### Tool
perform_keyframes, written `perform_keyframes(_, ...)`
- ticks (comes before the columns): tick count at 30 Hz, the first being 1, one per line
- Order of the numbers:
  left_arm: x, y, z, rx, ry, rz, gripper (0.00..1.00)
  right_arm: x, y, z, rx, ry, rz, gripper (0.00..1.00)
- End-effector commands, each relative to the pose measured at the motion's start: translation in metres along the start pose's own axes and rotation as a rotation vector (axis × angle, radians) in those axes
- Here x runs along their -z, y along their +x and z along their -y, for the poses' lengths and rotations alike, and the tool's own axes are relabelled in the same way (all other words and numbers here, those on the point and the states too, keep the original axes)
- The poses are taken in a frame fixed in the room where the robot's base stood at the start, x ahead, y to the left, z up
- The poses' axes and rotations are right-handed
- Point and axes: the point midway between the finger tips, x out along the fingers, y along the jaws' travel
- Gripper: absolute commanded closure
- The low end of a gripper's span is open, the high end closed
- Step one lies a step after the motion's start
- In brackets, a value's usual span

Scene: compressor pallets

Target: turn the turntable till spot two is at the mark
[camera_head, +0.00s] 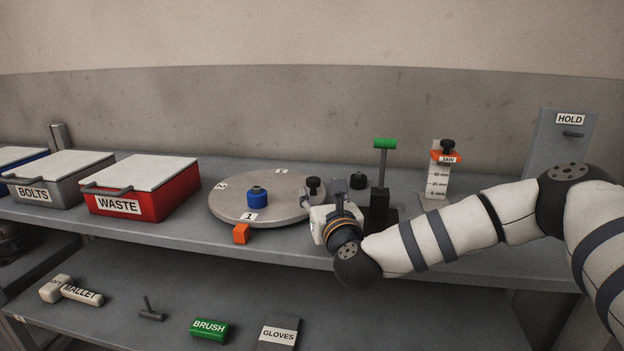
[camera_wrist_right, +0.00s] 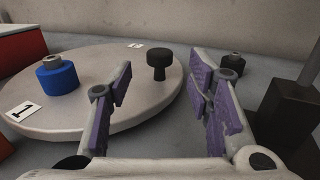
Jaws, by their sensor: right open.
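The round grey turntable (camera_head: 228,207) stands on the bench. Label 1 (camera_head: 250,216) is at its front, beside the orange block (camera_head: 241,234) at the rim. Label 2 (camera_head: 221,186) is at the left and label 3 (camera_head: 282,171) at the back. A blue piece (camera_head: 257,195) sits near label 1; it also shows in the wrist view (camera_wrist_right: 58,77). A black knob (camera_head: 313,186) stands near the turntable's right edge. My right gripper (camera_head: 337,188) is open at that edge. In the wrist view the knob (camera_wrist_right: 158,62) appears between the open fingers (camera_wrist_right: 160,82), beyond their tips, untouched.
Right of the turntable stand a short dark cylinder (camera_head: 358,181), a green-topped post (camera_head: 382,165) and a jaw gauge (camera_head: 437,181). The red WASTE bin (camera_head: 165,201) and BOLTS bin (camera_head: 70,185) stand left. A lower shelf holds a mallet, brush and gloves.

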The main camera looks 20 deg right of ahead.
Motion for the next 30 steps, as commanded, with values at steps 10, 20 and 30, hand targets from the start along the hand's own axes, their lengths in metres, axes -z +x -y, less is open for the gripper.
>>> perform_keyframes(10, -0.003, 0.008, 0.000, 0.001, 0.001, 0.017, 0.54, 0.002, 0.068, -0.001, -0.001, -0.002, -0.002, 0.54)
perform_keyframes(20, -0.003, 0.008, 0.000, 0.001, 0.001, 0.017, 0.54, 0.001, 0.073, 0.000, -0.001, 0.000, -0.001, 0.56)
perform_keyframes(30, -0.003, 0.008, 0.000, 0.001, 0.001, 0.017, 0.54, 0.001, 0.073, -0.001, -0.001, -0.001, -0.002, 1.00)
